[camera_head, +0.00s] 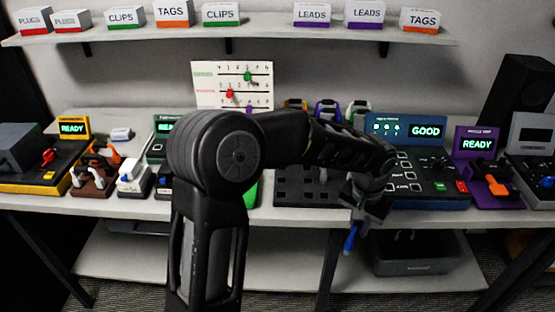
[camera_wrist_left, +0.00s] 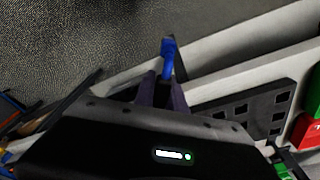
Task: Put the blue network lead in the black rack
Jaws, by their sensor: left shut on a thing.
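My left gripper (camera_head: 362,212) is shut on the blue network lead (camera_head: 351,238), which hangs below the fingers just in front of the table's front edge. In the left wrist view the blue lead (camera_wrist_left: 168,58) sticks out from between the dark fingers (camera_wrist_left: 160,92). The black rack (camera_head: 292,197), a dark plate with square holes, lies on the table to the left of the gripper, partly hidden by my arm. It also shows in the left wrist view (camera_wrist_left: 235,105), apart from the lead. My right gripper is in neither view.
A blue tester (camera_head: 428,131) reading GOOD and a purple unit (camera_head: 478,143) reading READY stand to the right of the rack. Several coloured connectors (camera_head: 327,110) stand behind it. A dark bin (camera_head: 420,263) sits below the table. A shelf (camera_head: 270,37) with labelled boxes runs above.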

